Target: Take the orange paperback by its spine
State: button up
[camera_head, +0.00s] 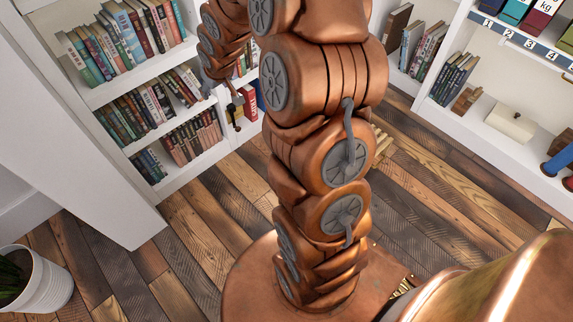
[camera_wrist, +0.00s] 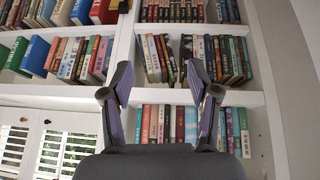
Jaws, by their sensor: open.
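My gripper (camera_wrist: 161,88) is open and empty in the wrist view, its two fingers spread in front of a white bookcase (camera_wrist: 190,95). Between and beyond the fingers, a row of upright books (camera_wrist: 163,123) stands on the lower shelf, some with reddish or orange-toned spines. Leaning books (camera_wrist: 158,58) stand on the shelf above, also partly between the fingers. I cannot tell for sure which spine is the orange paperback. No book is between the finger pads in contact. In the head view my arm hides much of the shelf near its end.
Other shelves hold more books (camera_wrist: 65,57) at left in the wrist view. A white upright (camera_wrist: 122,45) divides the bays. In the head view, a potted plant (camera_head: 38,285) stands at lower left, and another shelf unit (camera_head: 490,130) at right. The plank floor (camera_head: 440,180) between is mostly clear.

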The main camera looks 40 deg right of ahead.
jog(key=w+d+f+t+b, duration=0.2)
jog(key=w+d+f+b, duration=0.4)
jog(key=f, duration=0.5)
jog(key=w+d+f+t+b, duration=0.3)
jog(key=w+d+f, duration=0.2)
jog(key=d+f, duration=0.5)
jog(key=s+d+f+t+b, duration=0.1)
jog(key=d+f+b, duration=0.2)
jog(key=f, duration=0.3)
jog(key=s+d+f+m+t+h+b, duration=0.1)
jog(key=d+f+b, duration=0.1)
jog(key=f, duration=0.4)
jog(key=s+d+f+t+b, duration=0.1)
jog(key=d+f+b, duration=0.2)
jog(key=f, duration=0.3)
jog(key=s+d+f+t+b, duration=0.2)
jog(key=s+f+b, duration=0.2)
jog(key=s+f, duration=0.5)
jog(key=s+d+f+t+b, duration=0.15)
jog(key=s+f+b, duration=0.4)
jog(key=f, duration=0.55)
jog(key=w+d+b, duration=0.1)
jog(key=w+b, duration=0.3)
jog(key=w, duration=0.2)
jog(key=shift+w, duration=0.3)
